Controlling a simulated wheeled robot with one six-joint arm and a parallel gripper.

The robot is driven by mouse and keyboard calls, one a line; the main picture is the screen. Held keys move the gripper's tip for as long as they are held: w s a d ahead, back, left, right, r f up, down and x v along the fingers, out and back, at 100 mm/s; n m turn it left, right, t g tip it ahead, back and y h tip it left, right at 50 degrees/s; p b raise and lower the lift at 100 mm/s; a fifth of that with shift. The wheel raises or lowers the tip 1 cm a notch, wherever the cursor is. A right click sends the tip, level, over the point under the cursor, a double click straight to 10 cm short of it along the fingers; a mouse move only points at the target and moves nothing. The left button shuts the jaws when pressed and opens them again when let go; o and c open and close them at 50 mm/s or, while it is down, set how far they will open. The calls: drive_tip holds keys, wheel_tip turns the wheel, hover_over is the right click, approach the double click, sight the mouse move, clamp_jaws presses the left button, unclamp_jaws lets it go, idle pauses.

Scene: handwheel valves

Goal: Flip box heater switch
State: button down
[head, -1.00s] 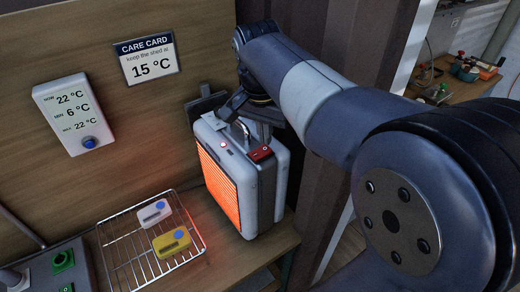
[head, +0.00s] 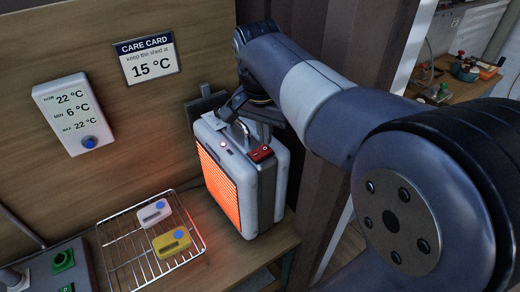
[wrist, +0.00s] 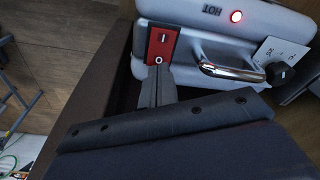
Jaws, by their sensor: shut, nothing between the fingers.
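The box heater (head: 267,190) is a grey case with a glowing orange grille (head: 218,185), standing upright on the bench. Its red rocker switch (head: 261,154) is on the top. In the wrist view the switch (wrist: 163,46) shows I at the far end and O at the near end. A red lamp (wrist: 236,16) marked HOT is lit. My gripper (wrist: 158,72) is shut and empty, its tips right by the O end; I cannot tell whether they touch. In the head view the arm partly hides the gripper. Which switch end is pressed is unclear.
A metal handle (wrist: 232,71) and a black knob (wrist: 280,73) stand up beside the switch. A wire rack (head: 125,255) with a white and a yellow gadget is left of the heater. A display (head: 75,113) reads 22 °C; the care card (head: 147,58) says 15 °C.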

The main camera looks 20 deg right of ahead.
sight(265, 149)
drive_tip(key=shift+f+b, duration=0.55)
drive_tip(key=shift+f, duration=0.3)
idle(0.3)
wheel_tip(265, 149, up, 7)
drive_tip(key=p, duration=0.6)
drive_tip(key=shift+r+p, duration=0.1)
drive_tip(key=shift+p, duration=0.3)
drive_tip(key=shift+f, duration=0.2)
wheel_tip(265, 149, down, 7)
drive_tip(key=b, duration=0.6)
drive_tip(key=shift+b, duration=0.4)
drive_tip(key=shift+r, duration=0.2)
drive_tip(key=shift+r, duration=0.1)
